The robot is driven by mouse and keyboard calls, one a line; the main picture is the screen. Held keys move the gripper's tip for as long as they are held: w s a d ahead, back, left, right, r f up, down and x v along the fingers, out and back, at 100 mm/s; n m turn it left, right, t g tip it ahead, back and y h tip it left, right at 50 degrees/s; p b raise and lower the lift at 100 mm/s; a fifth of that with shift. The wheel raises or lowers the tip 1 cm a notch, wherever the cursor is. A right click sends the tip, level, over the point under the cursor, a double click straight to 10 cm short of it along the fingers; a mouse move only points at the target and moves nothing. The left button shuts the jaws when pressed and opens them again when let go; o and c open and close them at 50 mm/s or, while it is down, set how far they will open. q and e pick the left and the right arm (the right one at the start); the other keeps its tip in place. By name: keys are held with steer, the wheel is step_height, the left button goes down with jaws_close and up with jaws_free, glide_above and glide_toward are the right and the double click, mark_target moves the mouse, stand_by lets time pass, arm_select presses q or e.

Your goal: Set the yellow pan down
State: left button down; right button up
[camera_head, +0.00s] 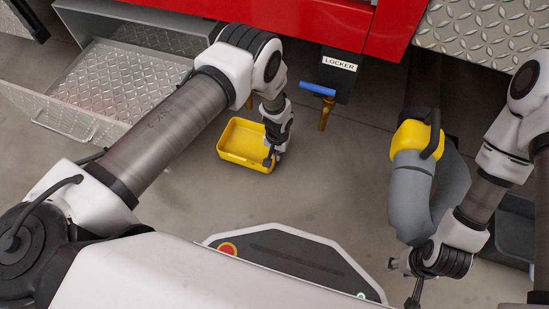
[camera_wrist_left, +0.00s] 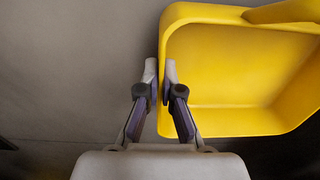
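The yellow pan (camera_head: 238,138) is a shallow open tray, empty and roughly level, below the blue-handled valve area in the head view. It fills the right side of the left wrist view (camera_wrist_left: 240,75). My left gripper (camera_head: 270,160) is at the pan's near right corner. In the left wrist view its fingers (camera_wrist_left: 160,74) straddle the pan's wall, one outside and one inside, closed on it. I cannot tell whether the pan's underside touches the floor. My right gripper (camera_head: 397,265) is at the lower right, away from the pan; its fingers are unclear.
An open metal drawer (camera_head: 120,85) is left of the pan. A valve with a blue handle (camera_head: 317,89) hangs under the LOCKER label (camera_head: 339,63). A thick grey hose with a yellow collar (camera_head: 410,138) stands to the right. Grey floor (camera_head: 335,195) is clear between.

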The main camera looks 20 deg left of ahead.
arm_select(q)
steer(key=shift+f+b, duration=0.45)
steer(key=shift+f, duration=0.8)
steer(key=c, duration=1.3)
jaws_free()
arm_select(e)
steer(key=shift+f, duration=0.8)
arm_select(q)
steer(key=shift+r, duration=0.1)
arm_select(e)
steer(key=shift+r, duration=0.1)
